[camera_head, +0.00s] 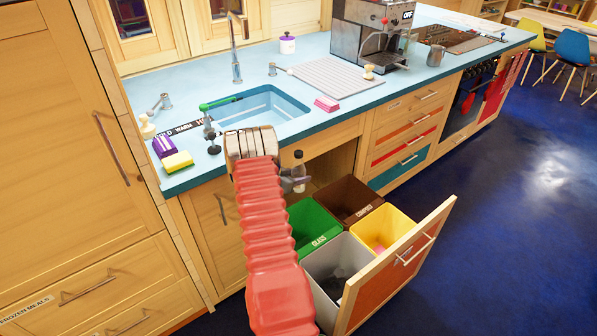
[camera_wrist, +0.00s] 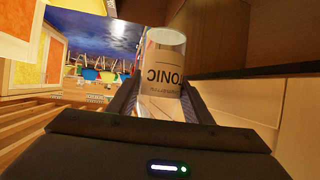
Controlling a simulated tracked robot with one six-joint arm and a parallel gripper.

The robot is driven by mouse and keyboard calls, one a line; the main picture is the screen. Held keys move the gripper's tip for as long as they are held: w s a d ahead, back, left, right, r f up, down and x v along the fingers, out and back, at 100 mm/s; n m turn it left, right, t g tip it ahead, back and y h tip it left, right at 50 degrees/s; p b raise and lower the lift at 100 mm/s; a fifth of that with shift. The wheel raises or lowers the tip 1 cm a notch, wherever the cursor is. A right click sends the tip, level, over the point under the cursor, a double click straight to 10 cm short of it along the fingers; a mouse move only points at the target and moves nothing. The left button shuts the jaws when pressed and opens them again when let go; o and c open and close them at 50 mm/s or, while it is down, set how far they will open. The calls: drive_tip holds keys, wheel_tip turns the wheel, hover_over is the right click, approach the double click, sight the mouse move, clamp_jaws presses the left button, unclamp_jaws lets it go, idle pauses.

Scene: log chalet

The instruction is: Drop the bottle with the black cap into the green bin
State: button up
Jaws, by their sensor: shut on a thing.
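The clear bottle with the black cap (camera_head: 298,154) is held upright in front of the open sink cabinet. My gripper (camera_head: 297,183) is shut around its body, partly hidden behind my red arm. In the wrist view the bottle (camera_wrist: 163,65) stands between both fingers of my gripper (camera_wrist: 160,105), with its "TONIC" lettering upside down. The green bin (camera_head: 313,228), labelled GLASS, is in the pulled-out drawer. In the head view the bottle appears just above the bin's back edge; my arm covers part of the bin's left side.
Beside the green bin are a brown bin (camera_head: 349,199) marked COMPOST, a yellow bin (camera_head: 388,232) and a grey bin (camera_head: 338,270) with dark contents. The wooden drawer front (camera_head: 396,266) stands out in front. The blue counter (camera_head: 330,115) overhangs behind. Blue floor at right is open.

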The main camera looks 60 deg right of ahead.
drive_tip(key=shift+f, duration=1)
drive_tip(key=o, duration=1.3)
drive_tip(key=v, duration=1.3)
drive_tip(key=shift+a+r, duration=0.15)
drive_tip(key=shift+a, duration=0.15)
